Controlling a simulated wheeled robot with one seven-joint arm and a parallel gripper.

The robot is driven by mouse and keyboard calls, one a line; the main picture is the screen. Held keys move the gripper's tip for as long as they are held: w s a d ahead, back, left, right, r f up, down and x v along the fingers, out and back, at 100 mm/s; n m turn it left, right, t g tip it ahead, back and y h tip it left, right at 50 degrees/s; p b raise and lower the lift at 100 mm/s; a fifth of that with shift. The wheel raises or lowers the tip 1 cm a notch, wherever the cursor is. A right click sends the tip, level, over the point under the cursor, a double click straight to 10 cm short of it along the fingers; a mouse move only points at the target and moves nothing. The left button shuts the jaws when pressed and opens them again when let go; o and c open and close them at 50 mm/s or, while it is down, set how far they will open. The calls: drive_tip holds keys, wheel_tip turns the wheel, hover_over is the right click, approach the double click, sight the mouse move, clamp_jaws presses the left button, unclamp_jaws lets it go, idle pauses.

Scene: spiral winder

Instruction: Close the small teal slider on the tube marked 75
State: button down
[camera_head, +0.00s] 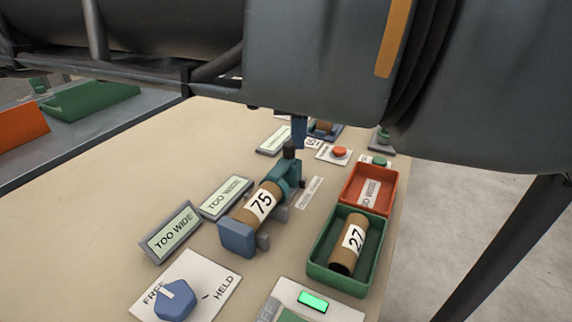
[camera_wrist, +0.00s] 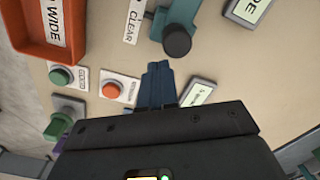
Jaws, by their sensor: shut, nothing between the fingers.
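The brown tube marked 75 (camera_head: 262,204) lies in a cradle with a blue block (camera_head: 237,238) at its near end. A teal slider (camera_head: 290,172) stands at its far end with a dark round knob (camera_head: 289,151) on top. In the wrist view the teal slider (camera_wrist: 181,12) is at the top, with its dark knob (camera_wrist: 177,40) toward my fingers. My gripper (camera_head: 299,142) is shut and empty, close to the knob on its far side. In the wrist view the fingertips of my gripper (camera_wrist: 158,66) are just below the knob; I cannot tell whether they touch.
Two TOO WIDE displays (camera_head: 170,232) (camera_head: 226,197) stand left of the cradle. A green tray (camera_head: 345,283) with a tube marked 27 (camera_head: 350,246) and a red tray (camera_head: 349,192) are to the right. A blue dial (camera_head: 175,300) is in front. A red button (camera_wrist: 115,90) is near my fingers.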

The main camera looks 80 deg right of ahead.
wheel_tip(320, 180, up, 7)
drive_tip(key=p, duration=0.7)
idle(0.6)
